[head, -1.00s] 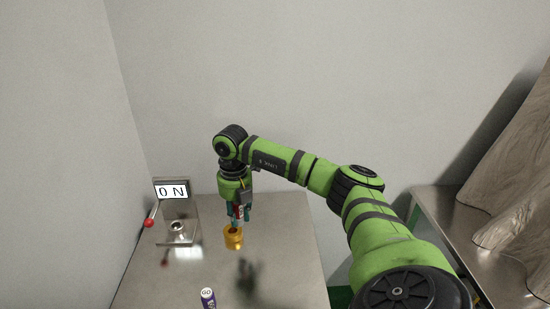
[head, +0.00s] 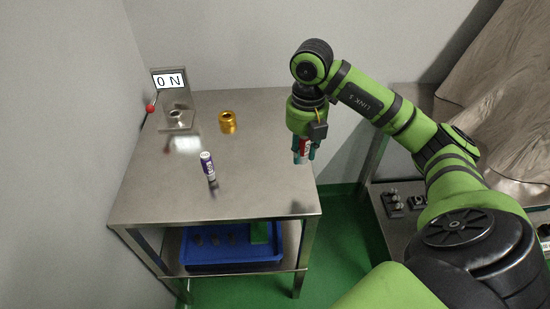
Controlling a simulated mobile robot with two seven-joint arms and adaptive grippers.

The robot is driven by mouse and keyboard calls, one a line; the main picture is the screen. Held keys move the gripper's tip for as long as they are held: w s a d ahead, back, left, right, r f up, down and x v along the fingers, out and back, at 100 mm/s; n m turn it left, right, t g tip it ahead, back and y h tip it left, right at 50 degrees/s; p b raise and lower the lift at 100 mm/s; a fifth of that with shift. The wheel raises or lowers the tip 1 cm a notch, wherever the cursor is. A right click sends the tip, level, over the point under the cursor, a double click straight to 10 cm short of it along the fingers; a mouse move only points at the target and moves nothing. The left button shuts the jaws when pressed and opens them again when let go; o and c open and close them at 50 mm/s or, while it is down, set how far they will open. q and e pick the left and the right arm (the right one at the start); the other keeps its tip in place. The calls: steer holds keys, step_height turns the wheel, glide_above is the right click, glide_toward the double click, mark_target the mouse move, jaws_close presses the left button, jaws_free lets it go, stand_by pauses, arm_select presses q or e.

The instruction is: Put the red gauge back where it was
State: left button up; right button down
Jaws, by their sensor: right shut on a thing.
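The red gauge (head: 304,146) is a small red piece with a pale marking, held upright between the fingers of my right gripper (head: 304,156). The gripper is shut on it and hangs pointing down, by the right edge of the steel table (head: 265,185) in the picture. A brass-coloured ring (head: 228,122) stands on the table to the left of the gripper, apart from it. A purple and white cylinder (head: 208,166) stands upright nearer the front. My left gripper is not in view.
A metal fixture (head: 177,119) with a display reading "0 N" (head: 169,81) and a red-knobbed lever (head: 150,108) stands at the table's back left. A blue tray (head: 215,262) sits on the lower shelf. A second bench at right holds dark small parts (head: 393,202).

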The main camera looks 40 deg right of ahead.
steer(key=w+a+f, duration=0.1)
steer(key=w, duration=0.1)
steer(key=w+a+f+p, duration=0.1)
steer(key=w+f, duration=0.1)
steer(key=w, duration=0.1)
steer(key=w+a+f, duration=0.1)
steer(key=w+a, duration=0.1)
steer(key=shift+w+f, duration=0.15)
steer(key=shift+f, duration=0.15)
steer(key=shift+w+f, duration=0.2)
step_height(320, 180, down, 4)
steer(key=shift+s+r+p, duration=0.1)
steer(key=shift+p, duration=0.5)
steer(key=shift+f, duration=0.25)
steer(key=c, duration=1)
jaws_free()
